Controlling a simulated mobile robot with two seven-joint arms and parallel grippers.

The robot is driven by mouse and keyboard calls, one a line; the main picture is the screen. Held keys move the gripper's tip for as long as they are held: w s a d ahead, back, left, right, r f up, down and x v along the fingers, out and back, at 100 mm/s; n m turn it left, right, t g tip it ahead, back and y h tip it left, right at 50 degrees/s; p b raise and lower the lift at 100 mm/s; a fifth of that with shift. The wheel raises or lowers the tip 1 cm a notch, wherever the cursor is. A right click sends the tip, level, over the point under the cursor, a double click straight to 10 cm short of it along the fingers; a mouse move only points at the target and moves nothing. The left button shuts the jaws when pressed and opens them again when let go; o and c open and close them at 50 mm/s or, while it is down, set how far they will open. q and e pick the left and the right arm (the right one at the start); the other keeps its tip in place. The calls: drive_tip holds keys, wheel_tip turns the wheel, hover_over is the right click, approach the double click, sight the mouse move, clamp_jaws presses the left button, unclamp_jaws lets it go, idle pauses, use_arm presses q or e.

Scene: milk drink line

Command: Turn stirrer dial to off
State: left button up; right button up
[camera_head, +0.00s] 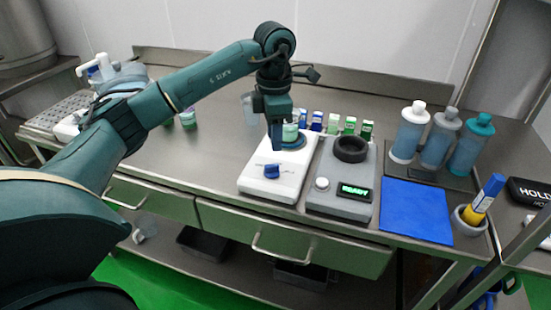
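The white stirrer (258,190) stands near the front edge of the steel table, with a blue dial (271,172) on its front. A small vessel with green contents (290,131) is at the stirrer's round blue plate (297,142), partly behind my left gripper. My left gripper (276,146) points down over the back part of the stirrer, above and behind the dial, and looks apart from it. Its fingers are too small and dark to tell whether they are open. The dial's markings are too small to read. My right gripper is out of view.
A grey device (342,180) with a black ring and a "READY" display stands right beside the stirrer. A blue mat (416,211), several capped bottles (436,137) and a marker in a cup (470,219) are farther right. Small vials (333,123) stand behind.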

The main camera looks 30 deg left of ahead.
sight(275, 165)
use_arm(q)
wheel_tip(275, 165, down, 8)
drive_tip(key=shift+c, duration=0.2)
clamp_jaws()
idle(0.4)
